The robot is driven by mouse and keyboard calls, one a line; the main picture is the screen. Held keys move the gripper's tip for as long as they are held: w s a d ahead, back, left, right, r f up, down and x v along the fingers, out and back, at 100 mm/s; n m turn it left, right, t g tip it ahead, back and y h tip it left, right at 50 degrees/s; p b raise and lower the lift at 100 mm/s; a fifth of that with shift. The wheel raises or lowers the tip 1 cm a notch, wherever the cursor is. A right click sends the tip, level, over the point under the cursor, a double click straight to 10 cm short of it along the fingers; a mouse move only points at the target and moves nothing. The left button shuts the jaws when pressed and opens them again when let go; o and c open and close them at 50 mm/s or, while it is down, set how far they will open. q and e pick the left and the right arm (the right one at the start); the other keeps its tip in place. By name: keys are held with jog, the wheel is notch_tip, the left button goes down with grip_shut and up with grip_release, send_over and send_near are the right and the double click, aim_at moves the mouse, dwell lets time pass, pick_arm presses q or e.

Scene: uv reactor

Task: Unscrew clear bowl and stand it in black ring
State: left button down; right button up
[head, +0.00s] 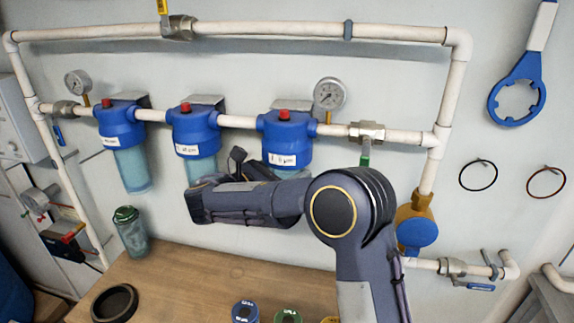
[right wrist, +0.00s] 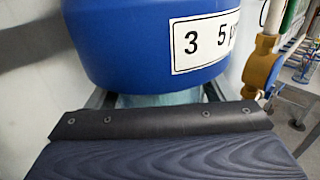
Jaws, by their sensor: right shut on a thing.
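The third filter housing has a blue head (head: 287,138) with a label, close up in the right wrist view (right wrist: 130,50), reading 3 and 5. Its clear bluish bowl (right wrist: 150,100) hangs directly under the head; only a strip shows there, and a little shows in the head view (head: 290,174). My right gripper (right wrist: 172,101) is shut on this bowl, one finger on each side; my arm hides most of the bowl in the head view. The black ring (head: 95,304) lies empty on the wooden bench at the front left. My left gripper is not in view.
Two other housings (head: 118,130) (head: 194,138) hang left on the white pipe. A green-topped cartridge (head: 131,232) stands at the bench's back left. Small blue (head: 245,312) and green-topped (head: 288,316) items stand at the front. The bench (head: 190,275) between is clear. A blue wrench (head: 518,88) hangs right.

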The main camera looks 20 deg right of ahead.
jog(key=shift+m+g+p, duration=1.2)
jog(key=shift+g+p, duration=0.3)
jog(key=shift+g, duration=0.3)
jog(key=o, duration=1.3)
jog(key=shift+r, duration=0.1)
jog(key=shift+p, duration=0.45)
jog(key=shift+p, duration=0.4)
